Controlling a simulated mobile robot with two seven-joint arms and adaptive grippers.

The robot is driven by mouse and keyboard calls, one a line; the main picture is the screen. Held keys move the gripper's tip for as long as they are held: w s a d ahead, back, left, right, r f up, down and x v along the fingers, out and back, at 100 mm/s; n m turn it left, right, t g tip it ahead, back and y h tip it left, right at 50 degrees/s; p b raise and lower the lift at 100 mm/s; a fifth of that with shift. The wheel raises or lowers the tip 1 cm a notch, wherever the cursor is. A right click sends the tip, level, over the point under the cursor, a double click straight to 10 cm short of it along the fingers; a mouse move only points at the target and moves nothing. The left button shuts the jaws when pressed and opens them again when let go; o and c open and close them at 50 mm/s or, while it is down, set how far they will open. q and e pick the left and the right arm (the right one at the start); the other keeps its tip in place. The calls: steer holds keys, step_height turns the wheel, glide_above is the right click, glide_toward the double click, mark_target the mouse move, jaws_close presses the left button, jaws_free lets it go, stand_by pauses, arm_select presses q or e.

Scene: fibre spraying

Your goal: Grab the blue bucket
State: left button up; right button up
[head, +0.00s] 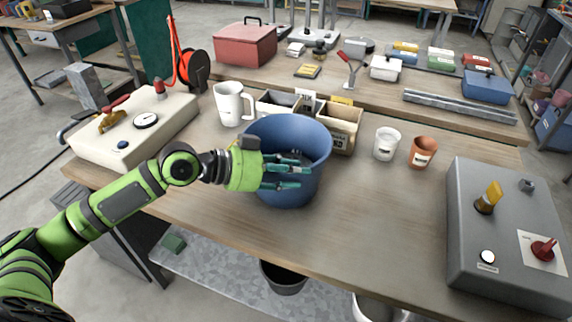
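The blue bucket (300,130) stands upright on the wooden workbench, near its front edge and left of centre. My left gripper (287,172) reaches in from the left and overlaps the bucket's left and near side. My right gripper is not in view.
A white jug (230,104) and open wooden boxes (343,127) stand close behind the bucket. White (386,143) and brown (422,152) cups are to the right. A cream control box (133,128) and a grey one (500,240) flank the bench. Bare bench lies right of the bucket.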

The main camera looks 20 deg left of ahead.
arm_select(q)
jaws_close()
steer(key=shift+w+r, duration=0.15)
steer(key=shift+r, duration=0.05)
steer(key=shift+r, duration=0.2)
